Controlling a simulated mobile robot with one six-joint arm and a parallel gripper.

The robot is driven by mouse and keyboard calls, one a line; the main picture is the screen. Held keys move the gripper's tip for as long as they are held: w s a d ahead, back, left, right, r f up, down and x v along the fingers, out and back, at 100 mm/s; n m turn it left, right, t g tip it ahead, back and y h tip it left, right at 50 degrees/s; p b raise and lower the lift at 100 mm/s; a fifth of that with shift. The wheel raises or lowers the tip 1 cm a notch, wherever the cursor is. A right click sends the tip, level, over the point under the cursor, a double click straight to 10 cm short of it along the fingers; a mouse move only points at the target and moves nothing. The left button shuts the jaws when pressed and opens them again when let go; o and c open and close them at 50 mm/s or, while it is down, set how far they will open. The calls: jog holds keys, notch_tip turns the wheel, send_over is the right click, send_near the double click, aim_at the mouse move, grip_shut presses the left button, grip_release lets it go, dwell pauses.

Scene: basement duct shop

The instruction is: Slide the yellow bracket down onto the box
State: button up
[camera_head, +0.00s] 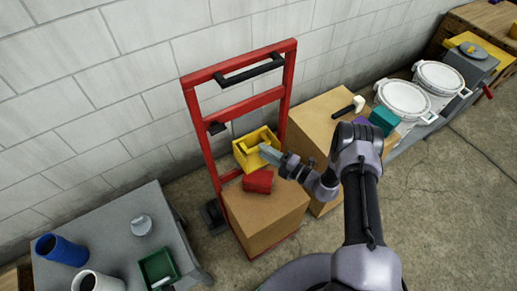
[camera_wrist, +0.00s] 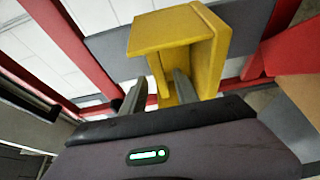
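The yellow bracket (camera_head: 243,159) is above the back of a cardboard box (camera_head: 262,212), against the red hand truck's frame. In the wrist view the bracket (camera_wrist: 207,50) is a bent piece with a broad plate and side walls. My gripper (camera_head: 265,151) is at the bracket. In the wrist view its two fingers (camera_wrist: 160,85) are apart, with a yellow wall of the bracket between them. The left finger looks clear of that wall; whether the right one touches it I cannot tell. The bracket's lower edge is hidden in the head view.
The red hand truck (camera_head: 207,135) stands around the box. A taller carton (camera_head: 318,118) is at the right. A grey table (camera_head: 105,232) with cups and a green tray (camera_head: 158,266) is at the left.

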jog(key=shift+x, duration=1.8)
grip_shut()
